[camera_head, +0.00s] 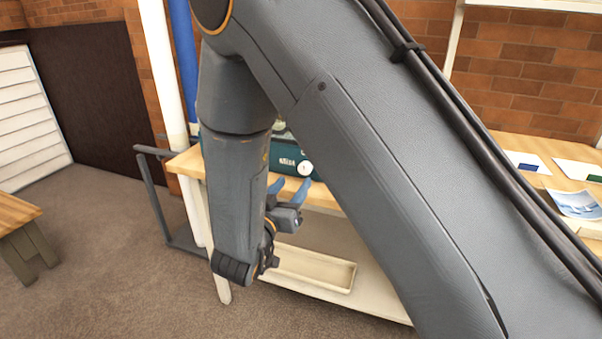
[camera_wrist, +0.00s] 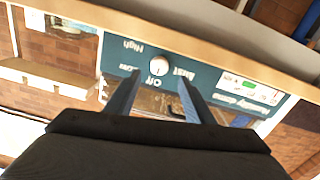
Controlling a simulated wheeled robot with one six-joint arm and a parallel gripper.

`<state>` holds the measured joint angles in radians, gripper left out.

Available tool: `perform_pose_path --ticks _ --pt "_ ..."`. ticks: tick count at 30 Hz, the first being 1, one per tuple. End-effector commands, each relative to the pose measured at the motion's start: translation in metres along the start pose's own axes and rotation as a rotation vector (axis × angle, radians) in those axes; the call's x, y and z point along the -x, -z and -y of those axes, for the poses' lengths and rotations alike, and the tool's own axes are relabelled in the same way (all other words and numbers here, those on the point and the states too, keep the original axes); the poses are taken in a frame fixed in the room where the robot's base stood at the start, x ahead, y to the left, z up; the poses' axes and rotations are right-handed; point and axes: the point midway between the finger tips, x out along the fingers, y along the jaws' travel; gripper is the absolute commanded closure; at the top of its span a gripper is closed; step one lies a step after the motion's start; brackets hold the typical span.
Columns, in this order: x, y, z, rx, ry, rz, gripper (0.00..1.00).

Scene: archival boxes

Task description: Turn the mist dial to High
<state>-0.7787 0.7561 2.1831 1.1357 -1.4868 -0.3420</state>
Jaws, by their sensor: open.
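The mist dial is a small round white knob (camera_wrist: 158,65) on a teal front panel (camera_wrist: 205,75), seen upside down in the wrist view. The words Off, Low, High and a word like Mist stand around it. Its pointer is too small to read surely. The knob also shows in the head view (camera_head: 305,168), at the lower right of the teal machine (camera_head: 284,152), which my arm partly hides. My gripper (camera_wrist: 158,79) is open and empty, its two fingers pointing towards the panel on either side of the knob's line. In the head view my gripper (camera_head: 290,187) is just in front of the table edge, below the machine.
The machine stands on a wooden-topped table (camera_head: 190,162) with a lower shelf holding a shallow cream tray (camera_head: 315,268). Cards and a photo (camera_head: 575,204) lie on the table at right. A dark metal rail (camera_head: 152,190) stands left of the table.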

Motion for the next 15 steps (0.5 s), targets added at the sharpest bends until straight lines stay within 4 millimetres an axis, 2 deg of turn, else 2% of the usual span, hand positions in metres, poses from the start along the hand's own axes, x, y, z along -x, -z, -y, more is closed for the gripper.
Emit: perform_pose_path --ticks 9,15 --pt "-0.049 0.0 -0.002 -0.002 -0.003 0.001 0.52" --pt "-0.067 0.0 -0.001 -0.001 0.0 0.003 0.52"
